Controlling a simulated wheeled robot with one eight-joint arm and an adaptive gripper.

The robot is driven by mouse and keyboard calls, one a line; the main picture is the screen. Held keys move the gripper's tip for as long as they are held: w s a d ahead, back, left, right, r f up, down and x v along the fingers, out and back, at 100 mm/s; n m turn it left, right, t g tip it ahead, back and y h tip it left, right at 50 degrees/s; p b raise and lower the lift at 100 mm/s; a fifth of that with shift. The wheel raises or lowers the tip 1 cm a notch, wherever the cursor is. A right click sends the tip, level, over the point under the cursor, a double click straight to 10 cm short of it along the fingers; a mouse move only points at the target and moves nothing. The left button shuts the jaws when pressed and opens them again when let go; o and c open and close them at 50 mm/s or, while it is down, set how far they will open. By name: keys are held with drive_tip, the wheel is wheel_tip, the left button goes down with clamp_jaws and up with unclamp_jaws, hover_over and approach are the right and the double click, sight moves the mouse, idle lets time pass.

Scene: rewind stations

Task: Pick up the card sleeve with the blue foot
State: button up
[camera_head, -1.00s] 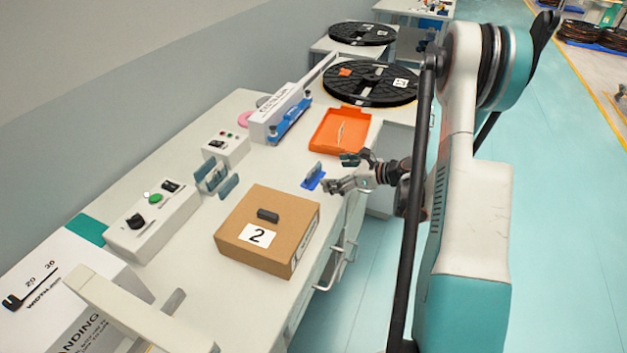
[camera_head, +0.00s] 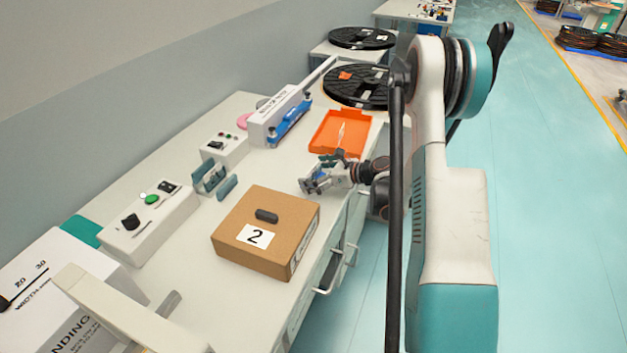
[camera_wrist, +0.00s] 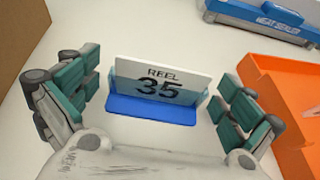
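The card sleeve (camera_wrist: 183,81) stands upright on its blue foot (camera_wrist: 150,112) in the wrist view, its white face reading "REEL 35". In the head view my gripper hides most of it and bits of blue show between the fingers. My gripper (camera_head: 322,176) is low over the near right part of the table, between the cardboard box and the orange tray. In the wrist view the gripper (camera_wrist: 160,92) is open, with one teal-padded finger to each side of the card. A gap shows at the left; the right finger looks very close, and contact cannot be told.
The cardboard box (camera_head: 238,256) marked 2 is left of my gripper. The orange tray (camera_head: 325,140) and the blue-fronted heat sealer (camera_head: 268,126) are behind it. Grey-teal plates (camera_head: 211,178) stand left of the gripper. The table's right edge is close under my arm.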

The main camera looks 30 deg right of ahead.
drive_tip(key=c, duration=1)
drive_tip(key=shift+r, duration=0.1)
